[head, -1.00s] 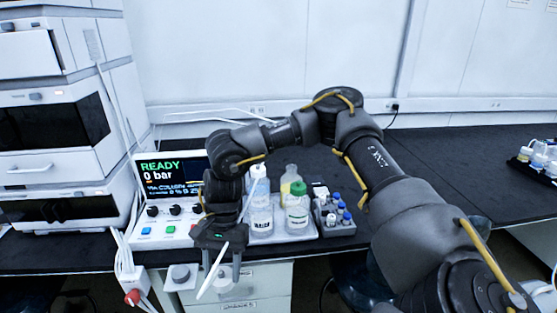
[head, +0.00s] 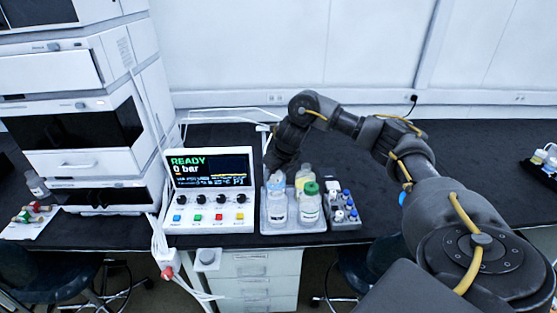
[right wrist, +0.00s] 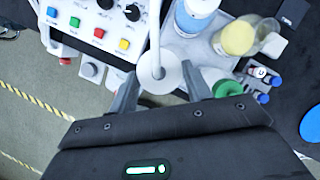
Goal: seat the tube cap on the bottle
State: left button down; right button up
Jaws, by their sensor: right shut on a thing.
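In the right wrist view, my right gripper (right wrist: 160,78) is shut on the white round tube cap (right wrist: 158,74), a finger on each side. A white tube rises from the cap. The cap hides what is under it, so I cannot tell whether it touches a bottle. In the head view, my right gripper (head: 279,160) is a dark shape behind the bottles, its fingertips and the cap not clear. A clear bottle (head: 278,210) stands at the front left of the tray (head: 294,227). My left gripper is not in view.
The green-capped bottle (head: 310,207) and yellow-topped bottle (head: 303,177) share the tray. A bluish bottle (right wrist: 193,17) stands behind. A grey vial rack (head: 342,212) is right of the tray. The READY instrument (head: 209,205) is left. Bench (head: 385,205) right of the rack is clear.

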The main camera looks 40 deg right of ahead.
aim_at(277, 189)
jog(key=shift+s+d+r+m, duration=0.15)
jog(key=shift+d+m, duration=0.25)
jog(key=shift+d, duration=0.25)
jog(key=shift+a+f, duration=0.1)
jog(key=shift+f, duration=0.15)
notch_tip(277, 189, down, 4)
jog(key=b, duration=0.4)
jog(key=shift+r, duration=0.1)
dwell(0.4)
dwell(0.4)
jog(key=shift+f+b, duration=0.6)
jog(key=shift+f, duration=0.35)
jog(key=shift+f, duration=0.25)
jog(key=shift+f, duration=0.25)
